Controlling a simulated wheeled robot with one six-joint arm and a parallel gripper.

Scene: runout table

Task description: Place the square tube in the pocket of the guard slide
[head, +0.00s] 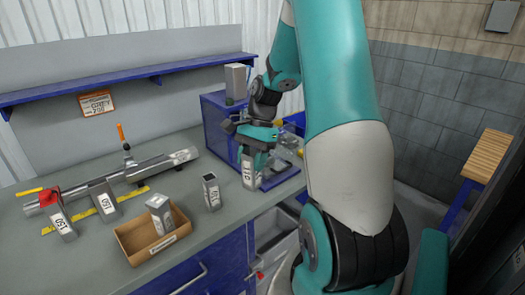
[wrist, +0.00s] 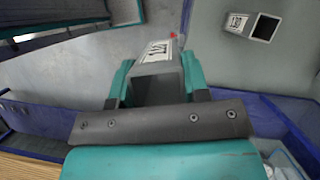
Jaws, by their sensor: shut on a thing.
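My gripper (head: 253,152) points down at the right end of the bench and is shut on a grey square tube (head: 249,174) with a white number label. The tube hangs upright below the fingers. In the wrist view it sits between the teal fingers (wrist: 155,85), its open end towards the camera (wrist: 158,88). A blue-framed machine (head: 216,132) stands right behind the gripper, with a light metallic part (head: 290,150) to its right. The arm and gripper hide much of it. I cannot clearly make out the guard slide or its pocket, or whether the tube touches anything below.
Another square tube (head: 211,192) stands upright on the grey bench, left of the gripper. A cardboard box (head: 140,243) holds a tube (head: 159,212). Labelled tubes (head: 104,198) lean by a long bar (head: 150,170) and yellow rulers. A blue shelf (head: 120,78) runs along the wall.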

